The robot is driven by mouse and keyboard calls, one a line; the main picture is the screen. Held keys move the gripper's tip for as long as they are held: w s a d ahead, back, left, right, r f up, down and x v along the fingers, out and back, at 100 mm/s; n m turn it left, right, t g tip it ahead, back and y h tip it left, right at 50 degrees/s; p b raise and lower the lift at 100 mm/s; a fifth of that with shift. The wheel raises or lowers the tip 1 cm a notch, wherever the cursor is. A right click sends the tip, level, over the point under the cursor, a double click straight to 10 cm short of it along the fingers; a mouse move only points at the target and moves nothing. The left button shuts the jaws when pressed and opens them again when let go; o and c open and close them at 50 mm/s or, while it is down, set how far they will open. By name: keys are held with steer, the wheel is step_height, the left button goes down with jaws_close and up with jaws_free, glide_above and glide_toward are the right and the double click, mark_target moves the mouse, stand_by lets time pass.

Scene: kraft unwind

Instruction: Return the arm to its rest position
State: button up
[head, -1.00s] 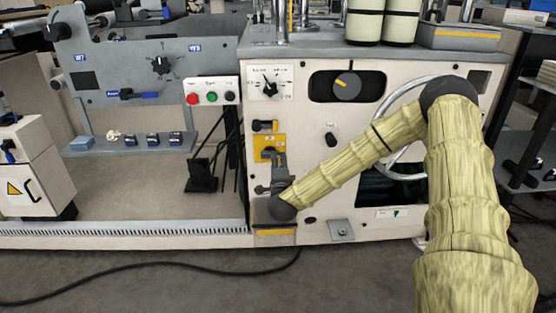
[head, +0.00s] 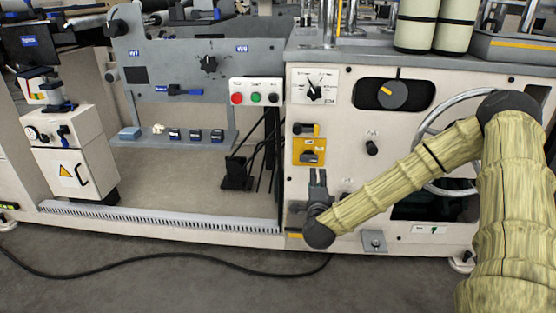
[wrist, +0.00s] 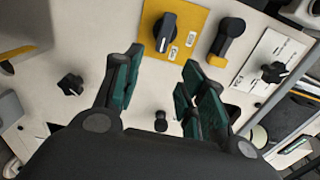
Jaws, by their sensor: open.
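My arm reaches in from the right in the head view, bent at the elbow. My gripper (head: 318,178) points up in front of the cream machine panel, just below the yellow switch plate (head: 300,145). In the wrist view my gripper (wrist: 160,72) has its two dark green-padded fingers spread, with nothing between them. The yellow plate (wrist: 190,15) with its black rotary switch (wrist: 166,32) lies beyond the fingertips there. I cannot tell the exact gap between fingers and panel.
The machine's handwheel (head: 436,165) is behind my forearm. A red-green button box (head: 256,92) and a black lever handle (head: 304,129) are near the plate. A white cabinet (head: 75,165) stands at left. A cable (head: 150,262) lies on the otherwise clear floor in front.

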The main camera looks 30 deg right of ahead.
steer(key=shift+a, duration=0.1)
steer(key=s+a+f+n+g+y, duration=0.3)
steer(key=s+a+f+n+y, duration=0.3)
steer(key=a+f, duration=0.5)
steer(key=s+a+f+n+g+y, duration=0.25)
steer(key=s+a+f+n, duration=0.35)
steer(key=a+f+n, duration=0.45)
steer(key=s+a+f+n+g, duration=0.1)
steer(key=s+f+n+g, duration=0.3)
steer(key=s, duration=0.6)
steer(key=s+a+f+n+g+y, duration=0.1)
steer(key=s+f+g, duration=0.3)
steer(key=s, duration=0.6)
steer(key=s+a+f+n+g, duration=0.1)
steer(key=s+f+n+g, duration=0.15)
steer(key=s+f, duration=0.55)
step_height(320, 180, up, 37)
steer(key=s+p, duration=0.1)
steer(key=p, duration=3.3)
steer(key=shift+d+t, duration=0.15)
steer(key=shift+t, duration=0.25)
steer(key=shift+f, duration=0.1)
